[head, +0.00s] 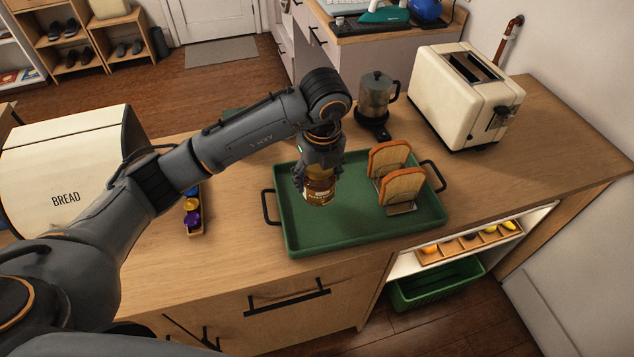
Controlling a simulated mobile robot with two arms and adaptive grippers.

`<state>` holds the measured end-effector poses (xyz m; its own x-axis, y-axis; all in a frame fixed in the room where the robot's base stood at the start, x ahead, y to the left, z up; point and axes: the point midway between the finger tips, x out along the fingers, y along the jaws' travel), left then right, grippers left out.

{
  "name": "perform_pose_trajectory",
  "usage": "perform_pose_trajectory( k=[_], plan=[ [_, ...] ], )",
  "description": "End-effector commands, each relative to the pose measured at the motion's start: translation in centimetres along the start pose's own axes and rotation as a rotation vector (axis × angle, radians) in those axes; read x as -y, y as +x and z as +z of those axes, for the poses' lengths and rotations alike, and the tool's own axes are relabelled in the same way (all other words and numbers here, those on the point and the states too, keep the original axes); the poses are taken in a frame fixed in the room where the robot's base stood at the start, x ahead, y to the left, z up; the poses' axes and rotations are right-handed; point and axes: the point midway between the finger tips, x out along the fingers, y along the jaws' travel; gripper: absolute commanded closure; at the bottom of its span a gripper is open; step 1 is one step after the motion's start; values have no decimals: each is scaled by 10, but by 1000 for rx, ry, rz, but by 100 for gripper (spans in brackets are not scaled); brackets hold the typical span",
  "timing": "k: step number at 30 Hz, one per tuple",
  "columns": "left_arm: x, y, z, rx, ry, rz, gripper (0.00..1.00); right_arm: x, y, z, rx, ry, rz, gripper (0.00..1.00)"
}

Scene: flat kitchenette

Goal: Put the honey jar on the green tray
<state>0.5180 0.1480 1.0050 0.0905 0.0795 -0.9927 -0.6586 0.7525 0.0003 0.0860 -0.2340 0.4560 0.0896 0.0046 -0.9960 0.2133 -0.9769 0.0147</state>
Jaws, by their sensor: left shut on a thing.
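The honey jar (319,192) is amber with a pale label. My left gripper (320,172) is shut on its upper part from above, and its fingers hide the top of the jar. The green tray (300,236) lies on the wooden counter, with a black handle at each end. The jar is upright over the left-middle part of the tray; I cannot tell whether its base touches the tray. My right gripper is not in view.
A toast rack with two bread slices (402,187) stands on the tray's right side. Behind are a kettle (375,98) and a cream toaster (465,95). A bread bin (70,165) stands at left. The tray's front left is bare.

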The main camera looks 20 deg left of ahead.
Motion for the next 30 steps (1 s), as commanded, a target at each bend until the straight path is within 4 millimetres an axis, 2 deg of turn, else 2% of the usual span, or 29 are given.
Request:
perform_pose_trajectory(
  k=[3,6,10,22,23,25,26,30],
  plan=[
    [0,10,8,0,-2,2,91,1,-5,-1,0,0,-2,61],
    [0,23,4,-2,0,3,91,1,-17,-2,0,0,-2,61],
    [1,36,4,0,1,0,91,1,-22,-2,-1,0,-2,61],
    [2,44,3,2,0,-3,91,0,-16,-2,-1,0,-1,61],
    [1,44,2,1,0,-1,29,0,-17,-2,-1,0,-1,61],
    [1,44,2,0,0,0,15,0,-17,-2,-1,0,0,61],
    [1,44,2,0,0,0,13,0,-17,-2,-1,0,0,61],
    [1,43,2,0,0,0,13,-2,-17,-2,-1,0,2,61]
  ],
)
